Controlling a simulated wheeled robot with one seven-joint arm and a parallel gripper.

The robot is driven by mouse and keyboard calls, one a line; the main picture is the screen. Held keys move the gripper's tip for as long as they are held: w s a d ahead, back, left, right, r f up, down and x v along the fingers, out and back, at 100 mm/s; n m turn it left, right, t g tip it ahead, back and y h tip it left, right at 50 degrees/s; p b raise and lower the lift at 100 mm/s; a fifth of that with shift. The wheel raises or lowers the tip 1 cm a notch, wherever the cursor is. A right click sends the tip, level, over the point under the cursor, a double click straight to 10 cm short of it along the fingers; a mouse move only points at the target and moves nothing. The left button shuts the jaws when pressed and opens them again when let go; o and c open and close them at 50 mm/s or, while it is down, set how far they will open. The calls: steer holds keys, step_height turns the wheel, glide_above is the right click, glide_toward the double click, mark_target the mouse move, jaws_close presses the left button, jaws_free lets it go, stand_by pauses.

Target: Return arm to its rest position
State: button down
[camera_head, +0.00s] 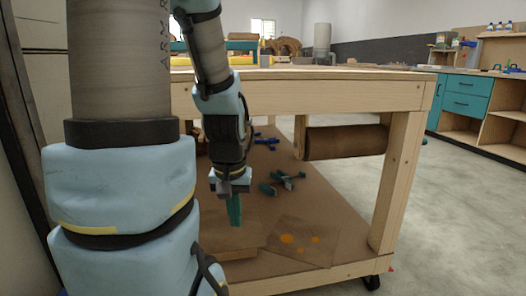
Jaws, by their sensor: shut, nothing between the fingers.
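My arm fills the left side of the head view, with its thick light-blue and grey links close to the camera. My gripper (235,212) hangs from the end of the arm, pointing down in front of the wooden workbench (310,97). Its teal fingers are together and hold nothing. It appears above the bench's lower shelf (345,215), over a flat brown board (225,235) lying there. I cannot tell the exact gap between the fingertips and the board.
Teal clamps (283,182) and blue clamps (265,140) lie on the shelf. A brown roll (345,141) hangs under the benchtop. Teal cabinets (465,95) stand far right. The grey floor (460,215) at right is clear.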

step_height(320, 180, up, 34)
steer(key=p, duration=3.4)
steer(key=shift+s+a, duration=0.2)
steer(key=shift+s, duration=0.05)
